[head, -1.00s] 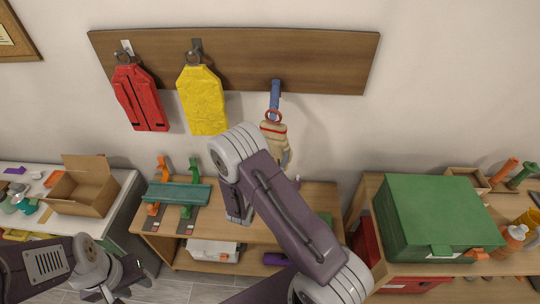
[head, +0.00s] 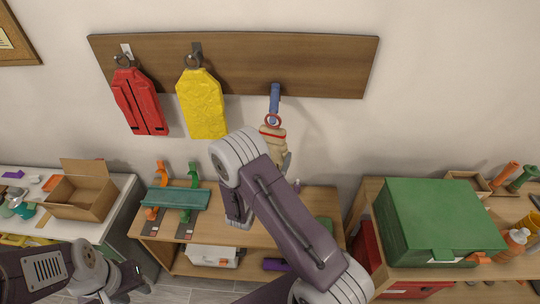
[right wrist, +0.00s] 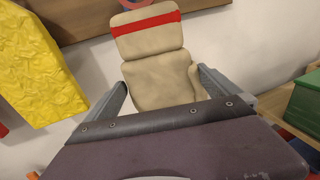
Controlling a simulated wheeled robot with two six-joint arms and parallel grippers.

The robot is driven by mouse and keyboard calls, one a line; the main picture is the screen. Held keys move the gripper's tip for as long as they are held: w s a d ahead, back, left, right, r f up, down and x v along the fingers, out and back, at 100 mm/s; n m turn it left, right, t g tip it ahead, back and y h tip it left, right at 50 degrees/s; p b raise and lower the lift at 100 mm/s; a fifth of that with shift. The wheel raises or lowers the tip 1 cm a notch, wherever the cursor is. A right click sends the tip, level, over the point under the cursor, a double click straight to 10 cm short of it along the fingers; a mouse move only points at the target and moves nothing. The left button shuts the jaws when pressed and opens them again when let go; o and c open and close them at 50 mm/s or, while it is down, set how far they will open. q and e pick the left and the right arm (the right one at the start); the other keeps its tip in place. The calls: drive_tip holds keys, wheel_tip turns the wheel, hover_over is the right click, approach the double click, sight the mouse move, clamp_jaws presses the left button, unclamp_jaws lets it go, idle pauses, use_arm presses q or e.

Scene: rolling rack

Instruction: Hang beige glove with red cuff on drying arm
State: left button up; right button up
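The beige glove (head: 273,142) with a red cuff band hangs below the wooden wall board, with its red ring (head: 272,121) at the front end of the blue drying arm (head: 275,97). I cannot tell whether the ring is around the arm's end or in front of it. In the right wrist view the glove (right wrist: 155,72) is upright between the fingers of my right gripper (right wrist: 162,90), which appear to press its two sides. My right wrist hides part of the glove in the head view. My left gripper (head: 137,287) is low at the left, away from the glove.
A red piece (head: 139,103) and a yellow piece (head: 202,106) hang from hooks on the wooden board (head: 320,66), left of the glove. Below are a wooden shelf (head: 310,203), a cardboard box (head: 88,205) and a green box (head: 438,215). The wall right of the glove is clear.

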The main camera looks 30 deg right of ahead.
drive_tip(key=shift+a, duration=0.1)
drive_tip(key=b+v, duration=0.3)
drive_tip(key=v, duration=0.6)
